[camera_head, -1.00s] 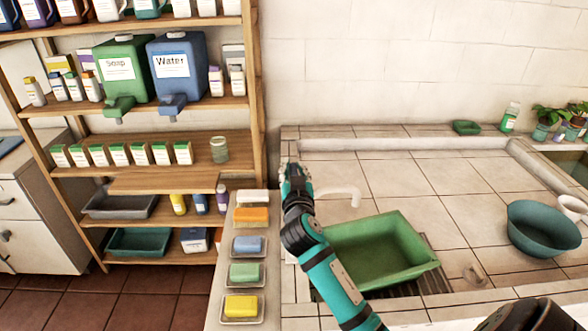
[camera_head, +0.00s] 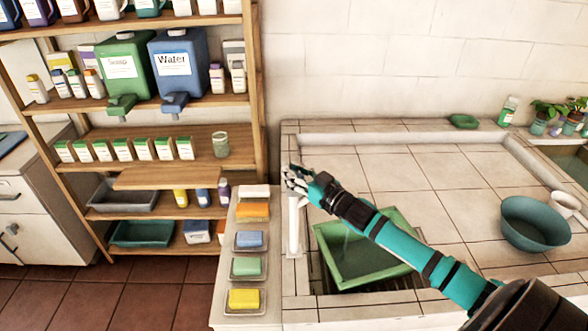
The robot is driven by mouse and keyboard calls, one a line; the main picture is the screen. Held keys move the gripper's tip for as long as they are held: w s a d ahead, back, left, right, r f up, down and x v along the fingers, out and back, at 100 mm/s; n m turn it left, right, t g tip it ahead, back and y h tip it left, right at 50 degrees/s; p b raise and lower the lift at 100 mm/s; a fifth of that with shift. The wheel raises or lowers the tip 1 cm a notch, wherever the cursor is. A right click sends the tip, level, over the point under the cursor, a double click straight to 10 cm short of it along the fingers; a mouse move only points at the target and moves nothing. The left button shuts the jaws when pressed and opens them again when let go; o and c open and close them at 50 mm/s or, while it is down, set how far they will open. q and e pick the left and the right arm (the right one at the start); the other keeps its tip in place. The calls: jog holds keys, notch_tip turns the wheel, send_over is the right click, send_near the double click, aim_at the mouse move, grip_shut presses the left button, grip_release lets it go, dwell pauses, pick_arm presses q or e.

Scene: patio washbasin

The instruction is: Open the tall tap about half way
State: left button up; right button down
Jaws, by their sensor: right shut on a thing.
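The tall tap (camera_head: 293,222) is a white upright post at the left edge of the tiled counter. My right gripper (camera_head: 291,178) is at its top, with the fingers shut on the tap's top part. The handle is mostly hidden by the fingers, so its angle is hard to read. The spout is hidden behind my right arm. A green basin (camera_head: 336,268) stands on the dark grate below and to the right of the tap, partly covered by my arm. I cannot tell for sure whether water runs into it. My left gripper is not in view.
Soap bars in dishes, with a yellow bar (camera_head: 243,299) nearest, line the ledge left of the tap. A wooden shelf (camera_head: 165,178) with bottles and dispensers stands further left. A teal bowl (camera_head: 535,226) is on the right. The middle of the counter is clear.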

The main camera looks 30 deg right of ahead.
jog(key=shift+n+y, duration=0.4)
jog(key=shift+y, duration=0.2)
jog(key=c, duration=1.3)
grip_release()
jog(key=shift+o, duration=0.2)
jog(key=shift+s, duration=0.1)
jog(key=v, duration=1.1)
jog(key=shift+s, duration=0.4)
jog(key=shift+d, duration=0.2)
